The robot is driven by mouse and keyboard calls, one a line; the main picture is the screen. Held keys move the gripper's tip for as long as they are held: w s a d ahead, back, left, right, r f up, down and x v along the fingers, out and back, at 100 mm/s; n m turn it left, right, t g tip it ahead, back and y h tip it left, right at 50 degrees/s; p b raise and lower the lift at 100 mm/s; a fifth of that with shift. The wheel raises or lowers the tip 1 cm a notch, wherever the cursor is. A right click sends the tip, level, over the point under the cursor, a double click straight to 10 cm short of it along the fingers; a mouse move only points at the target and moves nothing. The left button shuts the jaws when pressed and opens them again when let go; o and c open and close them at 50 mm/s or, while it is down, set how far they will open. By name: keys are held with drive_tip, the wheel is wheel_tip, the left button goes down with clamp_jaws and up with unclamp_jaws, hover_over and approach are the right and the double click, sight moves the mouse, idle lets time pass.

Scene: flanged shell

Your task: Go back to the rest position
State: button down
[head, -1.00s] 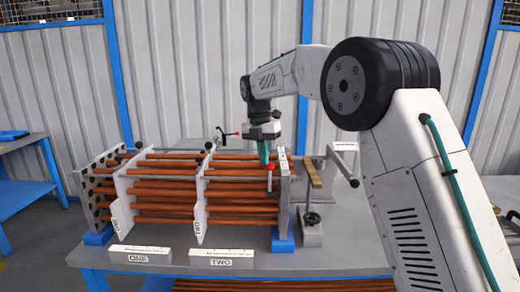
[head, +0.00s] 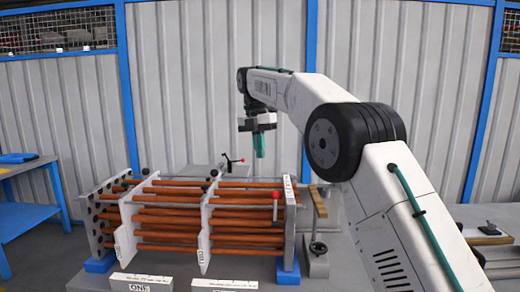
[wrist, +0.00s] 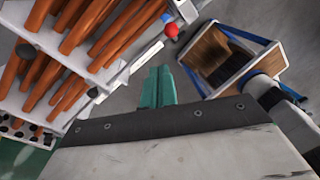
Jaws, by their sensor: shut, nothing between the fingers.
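My gripper (head: 260,146) hangs from my arm above the back right part of the flanged shell, clear of it. Its green fingers are shut with nothing between them, and they also show in the wrist view (wrist: 158,87). The shell is a rack of orange-brown tubes (head: 170,211) running through upright pale plates (head: 204,225), with a holed plate (head: 100,232) at its left end. A red-knobbed lever (head: 276,196) stands at the right end plate.
The shell stands on a grey table with labels ONE (head: 140,283) and TWO (head: 224,285) along the front. A clamp-like fixture (head: 317,250) and wooden strip (head: 319,203) are right of it. A blue table (head: 38,219) stands far left. The air around my gripper is free.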

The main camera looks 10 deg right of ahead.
drive_tip(key=shift+r, duration=0.15)
wheel_tip(320, 180, down, 5)
drive_tip(key=m, duration=0.8)
drive_tip(key=s+d+f+m, duration=0.2)
drive_tip(key=s+d+m, duration=0.2)
drive_tip(key=s, duration=1.2)
drive_tip(key=s+d+f+m+t, duration=0.1)
drive_tip(key=s+d+f+m, duration=0.2)
drive_tip(key=s+m, duration=0.6)
drive_tip(key=s+d+f+m+t+y, duration=0.1)
drive_tip(key=s+d+f+m, duration=0.2)
drive_tip(key=s, duration=2.1)
drive_tip(key=shift+s+d+m, duration=0.35)
drive_tip(key=shift+d+m, duration=1.4)
drive_tip(key=shift+m, duration=0.45)
